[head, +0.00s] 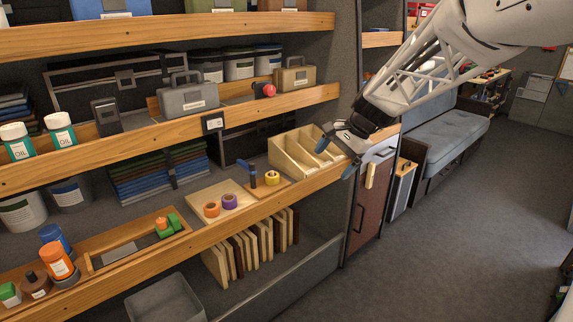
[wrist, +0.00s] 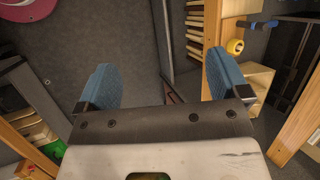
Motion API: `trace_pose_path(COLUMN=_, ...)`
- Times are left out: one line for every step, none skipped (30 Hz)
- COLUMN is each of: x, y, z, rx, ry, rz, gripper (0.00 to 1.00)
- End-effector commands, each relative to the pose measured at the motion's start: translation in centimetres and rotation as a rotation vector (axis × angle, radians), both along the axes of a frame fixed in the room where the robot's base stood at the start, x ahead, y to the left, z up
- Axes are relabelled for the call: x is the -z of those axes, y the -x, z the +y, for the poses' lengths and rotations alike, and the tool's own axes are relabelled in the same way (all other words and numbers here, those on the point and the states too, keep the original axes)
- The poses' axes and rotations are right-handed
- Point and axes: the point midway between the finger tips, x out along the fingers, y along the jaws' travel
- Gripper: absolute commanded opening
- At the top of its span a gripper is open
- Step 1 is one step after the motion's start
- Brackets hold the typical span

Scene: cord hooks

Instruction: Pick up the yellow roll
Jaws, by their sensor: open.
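My gripper (head: 334,152) is open and empty, with blue fingertips. In the head view it is in front of the shelf by the bin's right end, to the right of the roll and apart from it.
An upright dark blue-handled object (head: 252,175) stands close left of the yellow roll. An orange roll (head: 211,210) and a purple roll (head: 230,201) lie further left. The divided wooden bin (head: 300,155) stands between gripper and roll. A shelf with a wooden front edge (head: 342,98) is above.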

Motion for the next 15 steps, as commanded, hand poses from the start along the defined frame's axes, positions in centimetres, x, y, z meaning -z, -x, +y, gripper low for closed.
trace_pose_path(x=0.4, y=-1.2, z=0.4, rx=0.014, ry=-0.014, rz=0.015, gripper=0.93)
trace_pose_path(x=0.6, y=-1.8, z=0.6, rx=0.023, ry=-0.022, rz=0.022, gripper=0.93)
trace_pose_path(x=0.8, y=-2.7, z=0.9, rx=0.034, ry=-0.035, rz=0.032, gripper=0.93)
trace_pose_path(x=1.0, y=-3.3, z=1.1, rx=0.043, ry=-0.043, rz=0.040, gripper=0.93)
trace_pose_path(x=1.2, y=-3.9, z=1.3, rx=0.052, ry=-0.052, rz=0.048, gripper=0.93)
trace_pose_path(x=1.4, y=-4.7, z=1.6, rx=0.064, ry=-0.064, rz=0.059, gripper=0.93)
trace_pose_path(x=1.6, y=-5.3, z=1.8, rx=0.073, ry=-0.073, rz=0.066, gripper=0.93)
trace_pose_path(x=1.8, y=-5.9, z=2.0, rx=0.081, ry=-0.081, rz=0.075, gripper=0.93)
trace_pose_path(x=2.1, y=-6.8, z=2.3, rx=0.093, ry=-0.093, rz=0.087, gripper=0.93)
trace_pose_path(x=2.3, y=-7.4, z=2.5, rx=0.101, ry=-0.102, rz=0.094, gripper=0.93)
trace_pose_path(x=2.5, y=-8.0, z=2.7, rx=0.110, ry=-0.110, rz=0.103, gripper=0.93)
trace_pose_path(x=2.8, y=-8.8, z=3.0, rx=0.121, ry=-0.122, rz=0.113, gripper=0.93)
trace_pose_path(x=3.0, y=-9.4, z=3.2, rx=0.130, ry=-0.131, rz=0.121, gripper=0.93)
trace_pose_path(x=3.3, y=-10.1, z=3.4, rx=0.139, ry=-0.140, rz=0.129, gripper=0.93)
trace_pose_path(x=3.6, y=-10.9, z=3.7, rx=0.150, ry=-0.151, rz=0.140, gripper=0.93)
